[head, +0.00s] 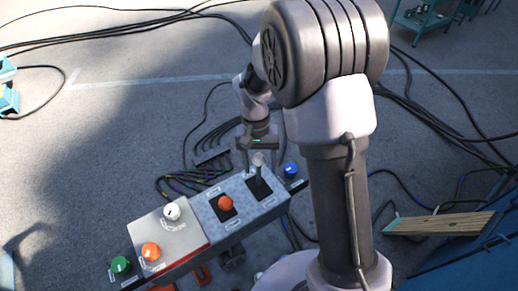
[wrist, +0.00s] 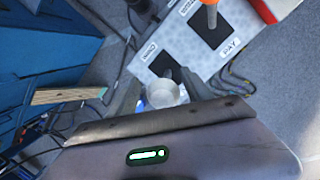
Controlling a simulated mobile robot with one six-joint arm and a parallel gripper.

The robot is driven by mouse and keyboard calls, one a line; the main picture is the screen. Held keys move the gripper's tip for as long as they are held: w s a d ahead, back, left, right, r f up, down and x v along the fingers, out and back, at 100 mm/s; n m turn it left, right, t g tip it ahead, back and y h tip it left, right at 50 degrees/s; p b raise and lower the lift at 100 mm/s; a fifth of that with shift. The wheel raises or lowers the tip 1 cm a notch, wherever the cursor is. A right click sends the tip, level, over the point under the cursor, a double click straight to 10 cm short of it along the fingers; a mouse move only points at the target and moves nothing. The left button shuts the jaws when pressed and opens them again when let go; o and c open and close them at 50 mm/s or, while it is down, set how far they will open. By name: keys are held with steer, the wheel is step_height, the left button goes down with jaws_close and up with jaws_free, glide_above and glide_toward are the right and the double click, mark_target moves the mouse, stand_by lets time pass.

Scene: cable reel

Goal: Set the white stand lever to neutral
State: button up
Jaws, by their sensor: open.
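The white stand lever (head: 258,160) has a pale round knob on a shaft that rises from a dark slot plate (head: 261,188) on the grey speckled console panel. Its knob also shows in the wrist view (wrist: 163,94). My gripper (head: 258,146) is over the knob. In the wrist view, my gripper's (wrist: 161,84) fingers are open, one on each side of the knob, with visible gaps. The shaft is mostly hidden under the knob in the wrist view, so I cannot tell its exact tilt there.
An orange-knobbed lever (head: 225,203) stands beside it on the same panel. A blue knob (head: 291,170) is on the right end. A white knob (head: 172,212), an orange button (head: 151,251) and a green knob (head: 121,265) are to the left. Cables lie behind the console.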

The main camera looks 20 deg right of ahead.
steer(key=w+r, duration=0.3)
steer(key=r, duration=1.3)
steer(key=shift+a, duration=0.15)
steer(key=shift+t, duration=0.5)
steer(key=f+b, duration=0.1)
steer(key=b, duration=0.1)
steer(key=s+f+b, duration=0.1)
steer(key=f+b, duration=0.1)
steer(key=b, duration=0.1)
steer(key=s+f+b, duration=0.1)
steer(key=f+b, duration=0.1)
steer(key=b, duration=0.1)
steer(key=shift+s+a, duration=0.1)
steer(key=s+f+t+b, duration=0.2)
steer(key=s+f+b, duration=0.4)
steer(key=f+b, duration=0.3)
steer(key=s+a+f+t+y+b, duration=0.1)
steer(key=s+f+t+b, duration=0.1)
steer(key=s+f+b, duration=0.4)
steer(key=s+f+m+t+y+b, duration=0.1)
steer(key=s+f+t+b, duration=0.2)
steer(key=f+b, duration=1.1)
steer(key=s+b, duration=0.3)
steer(key=shift+a+f, duration=0.2)
steer(key=shift+a, duration=0.15)
